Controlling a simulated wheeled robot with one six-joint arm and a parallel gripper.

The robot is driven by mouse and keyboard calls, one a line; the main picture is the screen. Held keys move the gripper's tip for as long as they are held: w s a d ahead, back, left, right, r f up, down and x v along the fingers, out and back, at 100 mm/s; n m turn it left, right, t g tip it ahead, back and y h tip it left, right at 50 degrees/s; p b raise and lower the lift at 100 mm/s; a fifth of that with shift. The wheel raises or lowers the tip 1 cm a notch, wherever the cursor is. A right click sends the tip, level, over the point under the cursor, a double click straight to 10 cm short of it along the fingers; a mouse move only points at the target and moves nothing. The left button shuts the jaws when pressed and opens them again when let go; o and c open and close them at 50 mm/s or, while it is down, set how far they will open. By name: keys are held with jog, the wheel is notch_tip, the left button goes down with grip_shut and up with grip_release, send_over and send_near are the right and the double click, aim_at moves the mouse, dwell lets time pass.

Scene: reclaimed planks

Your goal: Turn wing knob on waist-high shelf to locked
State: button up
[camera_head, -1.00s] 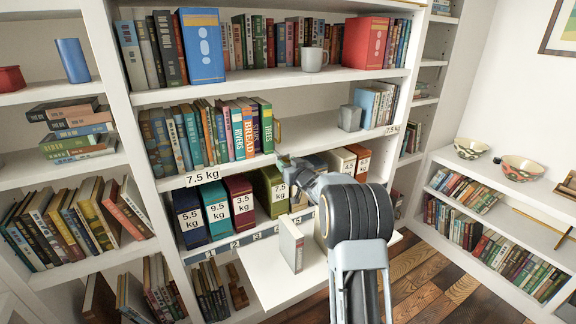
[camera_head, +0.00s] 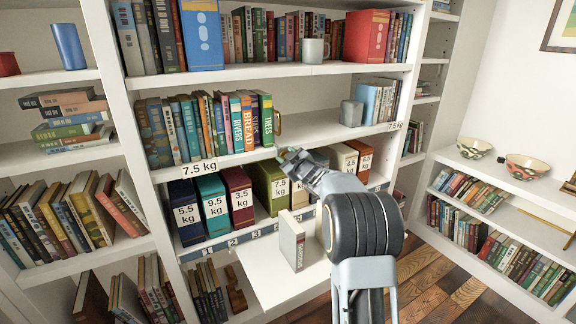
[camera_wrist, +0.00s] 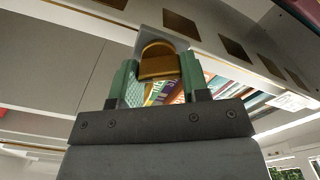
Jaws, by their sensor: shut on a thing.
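The wing knob shows in the wrist view as a brass, round-topped piece (camera_wrist: 158,64) against a grey plate (camera_wrist: 174,43). My gripper's two green-padded fingers (camera_wrist: 160,82) stand on either side of it and are shut on it. In the head view my gripper (camera_head: 286,155) reaches to the front edge of the waist-high shelf (camera_head: 240,159), just below the upright books.
Weight-labelled binders, such as a maroon one (camera_head: 238,196), stand below the shelf edge. A pale book (camera_head: 291,240) stands on a white pull-out board (camera_head: 262,277) under my arm.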

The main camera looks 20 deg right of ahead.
jog(key=n+b, duration=0.1)
jog(key=n, duration=0.1)
jog(key=n+b, duration=0.3)
jog(key=n, duration=0.1)
jog(key=shift+a+f+n+b, duration=0.1)
jog(key=shift+f+n+b, duration=0.15)
jog(key=shift+n+b, duration=0.05)
jog(key=n+b, duration=0.2)
jog(key=n, duration=0.2)
jog(key=shift+n+b, duration=0.3)
jog(key=shift+b, duration=0.05)
jog(key=shift+r+n, duration=0.1)
jog(key=shift+n, duration=0.2)
jog(key=o, duration=0.9)
jog(key=shift+o, duration=0.2)
jog(key=s+d, duration=0.1)
jog(key=s, duration=1.2)
jog(key=shift+s+d, duration=0.25)
jog(key=shift+s, duration=0.15)
